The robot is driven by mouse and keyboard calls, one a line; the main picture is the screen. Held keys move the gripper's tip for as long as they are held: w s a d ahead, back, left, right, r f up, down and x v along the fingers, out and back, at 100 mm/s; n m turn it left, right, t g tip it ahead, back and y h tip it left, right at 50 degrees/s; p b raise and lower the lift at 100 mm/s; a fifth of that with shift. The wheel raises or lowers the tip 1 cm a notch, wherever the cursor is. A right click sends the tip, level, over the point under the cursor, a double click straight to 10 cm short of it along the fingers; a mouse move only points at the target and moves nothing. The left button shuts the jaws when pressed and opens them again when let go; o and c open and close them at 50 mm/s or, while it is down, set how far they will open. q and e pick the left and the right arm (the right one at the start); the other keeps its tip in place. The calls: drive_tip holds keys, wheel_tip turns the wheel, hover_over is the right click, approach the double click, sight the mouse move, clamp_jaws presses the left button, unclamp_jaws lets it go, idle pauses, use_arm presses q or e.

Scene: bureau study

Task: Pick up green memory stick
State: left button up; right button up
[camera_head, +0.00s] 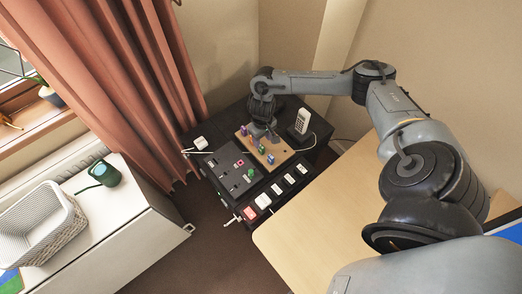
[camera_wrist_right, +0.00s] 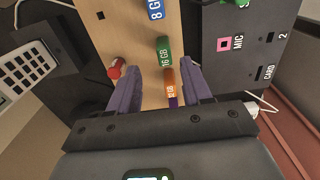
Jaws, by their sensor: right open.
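The green memory stick (camera_wrist_right: 163,50), marked 16 GB, stands in a pale wooden block (camera_wrist_right: 120,30) in the right wrist view. It is just beyond the fingertips of my right gripper (camera_wrist_right: 162,70), roughly centred between them. The gripper is open, and I see no contact with the green stick. An orange stick (camera_wrist_right: 169,84) shows between the fingers, with a purple one partly hidden below it. In the head view my right gripper (camera_head: 271,131) is over the wooden block (camera_head: 283,154), where the green stick (camera_head: 262,149) is small. My left gripper is out of view.
A blue 8 GB stick (camera_wrist_right: 155,9) lies beyond the green one, and a red stick (camera_wrist_right: 116,68) stands to the left. A dark socket panel (camera_head: 224,167) is beside the block, with a cordless phone (camera_head: 302,121) on its other side. The wooden desk (camera_head: 320,210) is bare.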

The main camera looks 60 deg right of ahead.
sight(261, 146)
drive_tip(key=f, duration=0.5)
drive_tip(key=shift+a+f, duration=0.3)
drive_tip(key=shift+a, duration=0.1)
drive_tip(key=shift+f, duration=0.5)
drive_tip(key=shift+c, duration=0.3)
clamp_jaws()
